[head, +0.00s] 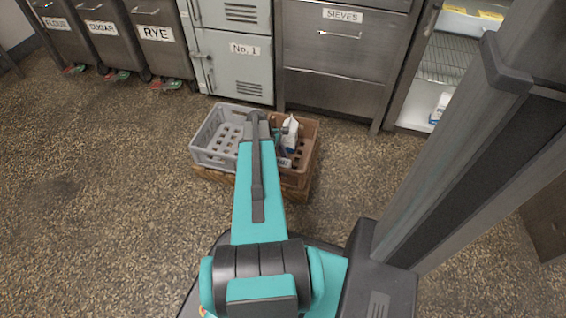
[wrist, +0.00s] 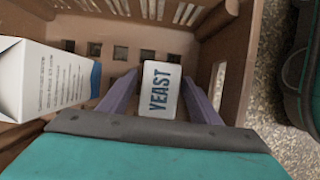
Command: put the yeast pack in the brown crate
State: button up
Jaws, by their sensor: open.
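The yeast pack (wrist: 160,97), white with "YEAST" in dark letters, is inside the brown crate, between the two purple fingers of my gripper (wrist: 159,77). The fingers are open, with a gap on each side of the pack. I cannot tell whether the pack's underside rests on the crate floor. In the head view my arm hides most of my gripper, and I cannot make out the pack clearly.
A white and blue carton (wrist: 50,82) is in the brown crate, left of the pack; it also shows in the head view (head: 290,133). The grey crate (head: 208,140) adjoins on the left. Steel cabinets (head: 340,55) and bins (head: 155,40) line the back. Floor at left is clear.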

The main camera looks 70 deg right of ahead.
jog(key=shift+r, duration=0.1)
jog(key=p+v, duration=0.5)
jog(key=v, duration=0.7)
jog(key=shift+r, duration=0.1)
dwell(0.6)
jog(key=shift+p, duration=0.35)
